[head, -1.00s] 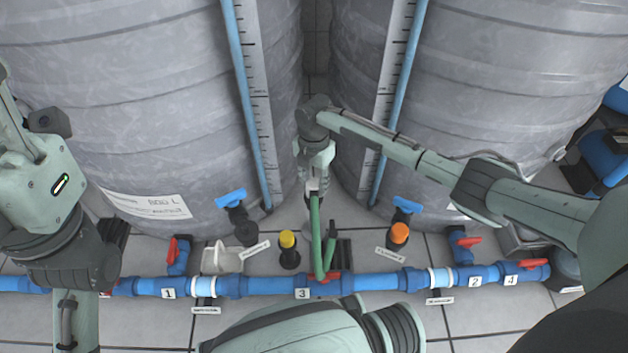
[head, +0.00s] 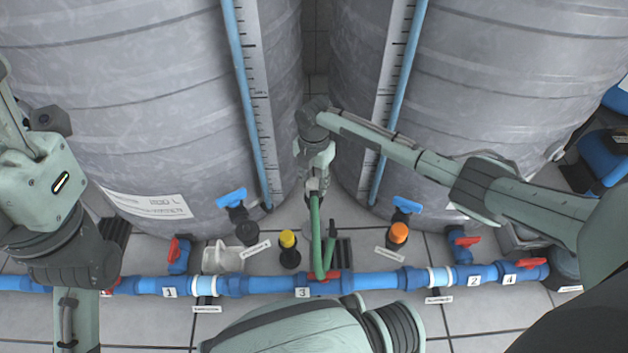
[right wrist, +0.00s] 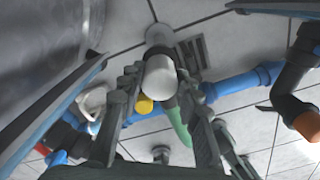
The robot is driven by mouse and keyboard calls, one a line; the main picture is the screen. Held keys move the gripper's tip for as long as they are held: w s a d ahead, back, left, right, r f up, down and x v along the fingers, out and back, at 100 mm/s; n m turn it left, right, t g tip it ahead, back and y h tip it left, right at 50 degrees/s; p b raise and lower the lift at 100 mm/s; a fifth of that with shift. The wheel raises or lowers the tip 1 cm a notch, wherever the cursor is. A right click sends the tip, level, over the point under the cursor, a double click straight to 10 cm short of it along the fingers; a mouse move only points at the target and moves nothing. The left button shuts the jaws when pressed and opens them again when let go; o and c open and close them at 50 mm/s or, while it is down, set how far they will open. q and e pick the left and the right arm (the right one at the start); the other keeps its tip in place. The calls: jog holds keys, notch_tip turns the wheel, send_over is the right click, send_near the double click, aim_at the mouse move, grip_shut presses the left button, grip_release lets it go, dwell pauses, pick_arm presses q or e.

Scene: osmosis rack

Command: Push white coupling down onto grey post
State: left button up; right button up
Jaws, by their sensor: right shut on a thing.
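My right gripper (head: 315,187) hangs between the two tanks, low over the pipework. In the right wrist view its fingers (right wrist: 162,95) are closed in on both sides of a white coupling (right wrist: 160,76). A light grey post (right wrist: 158,34) shows just beyond the coupling, nearly in line with it. Whether the coupling touches the post or sits on it cannot be told. A green hose (head: 317,240) runs down from the gripper area to the blue pipe. The gripper and hose mostly hide the coupling and post in the head view. My left arm is at the left; its gripper is out of frame.
Large grey tanks (head: 150,90) stand close on both sides. A blue pipe (head: 265,285) with red valve handles runs across the front. A yellow-capped fitting (head: 288,240) and an orange-capped fitting (head: 398,235) stand on either side of the gripper. A floor drain (right wrist: 193,52) lies near the post.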

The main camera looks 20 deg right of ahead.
aim_at(314, 183)
jog(key=shift+p, duration=0.35)
dwell(0.5)
jog(key=shift+f, duration=0.4)
dwell(0.3)
jog(key=o, duration=1.1)
jog(key=shift+o, duration=0.2)
jog(key=shift+r, duration=0.15)
notch_tip(314, 183, up, 12)
